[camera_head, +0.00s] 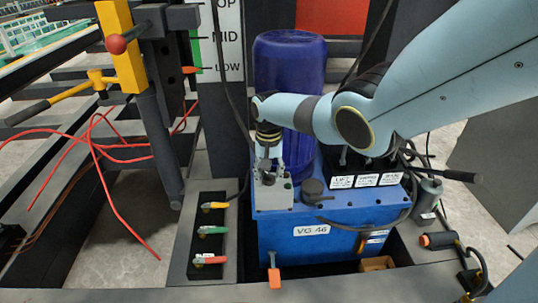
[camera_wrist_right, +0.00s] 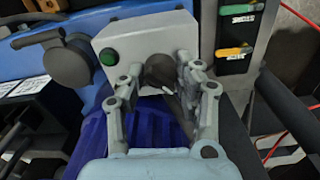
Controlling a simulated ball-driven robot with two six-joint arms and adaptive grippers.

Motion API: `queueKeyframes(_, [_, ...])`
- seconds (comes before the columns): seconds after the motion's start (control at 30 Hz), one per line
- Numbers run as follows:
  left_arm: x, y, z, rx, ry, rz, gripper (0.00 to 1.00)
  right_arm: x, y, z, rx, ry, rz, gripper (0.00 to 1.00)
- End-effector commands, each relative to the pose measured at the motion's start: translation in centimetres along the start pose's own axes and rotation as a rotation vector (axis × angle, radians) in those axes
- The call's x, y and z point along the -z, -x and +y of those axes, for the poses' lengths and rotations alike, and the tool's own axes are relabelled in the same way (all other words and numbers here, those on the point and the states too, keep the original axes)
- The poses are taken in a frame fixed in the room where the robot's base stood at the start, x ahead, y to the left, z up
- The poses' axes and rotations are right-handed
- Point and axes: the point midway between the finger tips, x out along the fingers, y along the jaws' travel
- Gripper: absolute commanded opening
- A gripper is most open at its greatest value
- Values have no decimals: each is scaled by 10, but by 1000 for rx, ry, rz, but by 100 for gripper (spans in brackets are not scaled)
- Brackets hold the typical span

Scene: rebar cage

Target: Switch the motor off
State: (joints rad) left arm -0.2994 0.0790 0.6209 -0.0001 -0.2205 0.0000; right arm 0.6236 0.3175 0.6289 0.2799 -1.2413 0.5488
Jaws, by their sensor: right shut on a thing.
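The motor (camera_head: 290,55) is a dark blue upright cylinder on top of a blue box marked VG 46 (camera_head: 330,245). A small grey switch box (camera_head: 272,198) sits at the front left of that top; in the right wrist view the box (camera_wrist_right: 120,38) has a green button (camera_wrist_right: 108,57) and a dark knob (camera_wrist_right: 160,68). My right gripper (camera_head: 268,172) is at the switch box, its fingers on either side of the knob and shut on it. The fingers partly hide the knob, so its turn angle is unclear. My left gripper is not in view.
A panel with yellow, green and red handled levers (camera_head: 208,235) stands left of the blue box. A labelled lever block (camera_head: 365,180) and hoses lie right of the switch box. Red cables (camera_head: 95,150) and a yellow post (camera_head: 122,45) are at the left.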

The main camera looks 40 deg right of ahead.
Motion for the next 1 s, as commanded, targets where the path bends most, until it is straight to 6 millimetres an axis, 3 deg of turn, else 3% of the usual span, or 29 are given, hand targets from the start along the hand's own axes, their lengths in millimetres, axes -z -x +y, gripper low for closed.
queueKeyframes(0.3, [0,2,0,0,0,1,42,1,1,-1,2,114,1,1])
queueKeyframes(0.83, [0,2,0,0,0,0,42,0,1,-1,2,135,2,1])
queueKeyframes(0.87, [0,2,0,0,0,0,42,0,1,-1,2,135,2,36])
queueKeyframes(1.0, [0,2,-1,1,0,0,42,0,1,-1,2,135,1,54])
